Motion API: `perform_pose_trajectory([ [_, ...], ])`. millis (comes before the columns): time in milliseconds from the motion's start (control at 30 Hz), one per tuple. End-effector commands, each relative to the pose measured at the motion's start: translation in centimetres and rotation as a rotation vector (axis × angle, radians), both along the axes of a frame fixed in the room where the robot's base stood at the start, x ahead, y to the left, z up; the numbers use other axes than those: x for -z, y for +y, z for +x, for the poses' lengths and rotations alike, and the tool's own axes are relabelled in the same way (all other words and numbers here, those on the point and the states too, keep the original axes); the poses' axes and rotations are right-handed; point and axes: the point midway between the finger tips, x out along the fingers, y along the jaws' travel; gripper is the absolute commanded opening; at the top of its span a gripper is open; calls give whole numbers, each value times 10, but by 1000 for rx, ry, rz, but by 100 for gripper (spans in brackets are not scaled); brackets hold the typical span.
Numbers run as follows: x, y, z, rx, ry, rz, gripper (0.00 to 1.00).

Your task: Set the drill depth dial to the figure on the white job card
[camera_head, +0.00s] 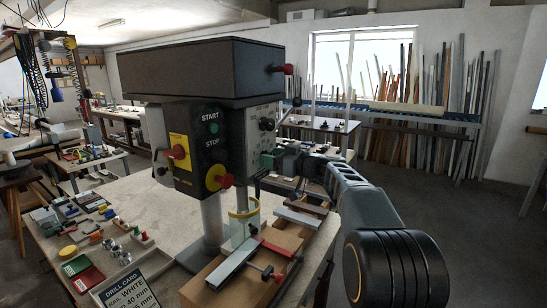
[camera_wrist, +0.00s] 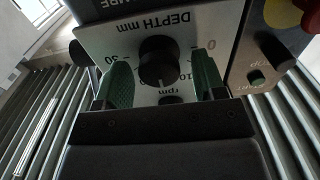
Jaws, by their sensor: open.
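The depth dial is a black round knob (camera_wrist: 158,58) on a pale plate marked "DEPTH mm", seen upside down in the wrist view. A 30 shows left of it, a 0 at right. A faint pale line at the knob's lower edge may be its pointer; I cannot read its setting exactly. My gripper (camera_wrist: 160,68) is open, its green fingers on either side of the knob, with no clear contact visible. In the head view my gripper (camera_head: 273,160) is at the drill head's front panel.
The drill's black side panel (camera_head: 204,150) carries START and STOP buttons and red knobs. A second knob (camera_wrist: 172,100) marked rpm sits just below the dial in the wrist view. A clear guard (camera_head: 243,222) and clamped workpiece are beneath. Small parts crowd the bench's left side.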

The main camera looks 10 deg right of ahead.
Motion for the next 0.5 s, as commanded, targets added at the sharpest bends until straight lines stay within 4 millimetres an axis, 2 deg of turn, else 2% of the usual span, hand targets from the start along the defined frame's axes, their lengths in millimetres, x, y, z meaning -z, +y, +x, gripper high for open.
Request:
perform_pose_trajectory([
  [133, 0, 0, 0, 0, 0, 0, 62],
  [500, 0, 0, 0, 0, 0, 0, 26],
])
